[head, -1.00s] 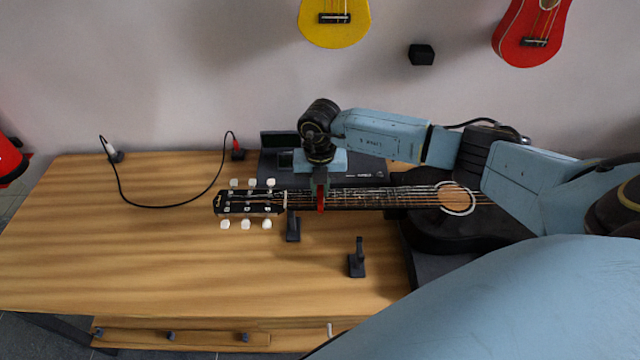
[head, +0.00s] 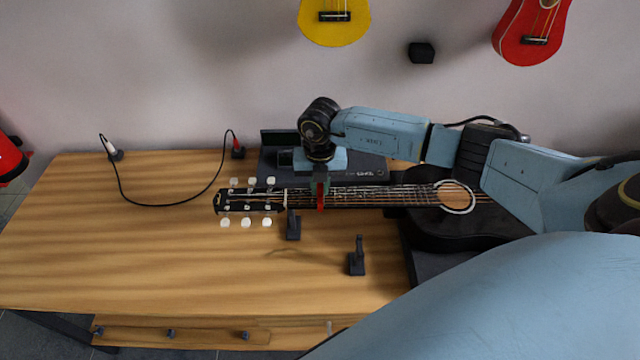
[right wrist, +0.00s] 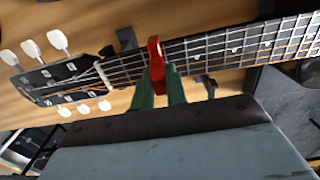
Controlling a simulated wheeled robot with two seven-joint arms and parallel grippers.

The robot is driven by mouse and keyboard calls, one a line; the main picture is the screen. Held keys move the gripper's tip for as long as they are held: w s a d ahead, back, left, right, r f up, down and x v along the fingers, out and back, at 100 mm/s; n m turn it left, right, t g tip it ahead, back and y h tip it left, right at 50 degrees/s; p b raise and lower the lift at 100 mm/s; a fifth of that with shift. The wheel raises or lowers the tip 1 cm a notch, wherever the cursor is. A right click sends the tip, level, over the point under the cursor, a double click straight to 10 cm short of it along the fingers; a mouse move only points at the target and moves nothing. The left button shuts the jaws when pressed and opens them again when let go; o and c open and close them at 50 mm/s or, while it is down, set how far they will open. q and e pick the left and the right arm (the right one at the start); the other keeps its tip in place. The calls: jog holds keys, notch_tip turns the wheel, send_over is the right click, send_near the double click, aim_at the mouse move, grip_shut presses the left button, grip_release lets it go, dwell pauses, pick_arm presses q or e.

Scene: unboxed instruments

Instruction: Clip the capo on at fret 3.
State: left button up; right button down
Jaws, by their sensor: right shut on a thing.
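The black acoustic guitar (head: 425,232) lies on the table with its headstock (head: 247,202) to the left and its strings facing up. My right gripper (head: 320,184) is over the neck (head: 370,196), shut on the red capo (head: 320,200). The capo lies crosswise over the neck, a short way from the nut. In the right wrist view the capo (right wrist: 155,62) stands between the green fingers (right wrist: 160,92), across the strings. Whether it is clamped on the neck, and at exactly which fret, I cannot tell. My left gripper is not in view.
A small black stand (head: 293,226) is by the neck and another (head: 356,259) stands nearer the front. A dark flat case (head: 350,172) lies behind the neck. A black cable (head: 150,205) lies at the left. The table's left front is clear.

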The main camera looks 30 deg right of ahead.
jog(key=shift+f, duration=0.4)
dwell(0.5)
jog(key=c, duration=1.3)
grip_release()
notch_tip(320, 180, up, 13)
jog(key=shift+r+b, duration=0.2)
jog(key=shift+b, duration=0.4)
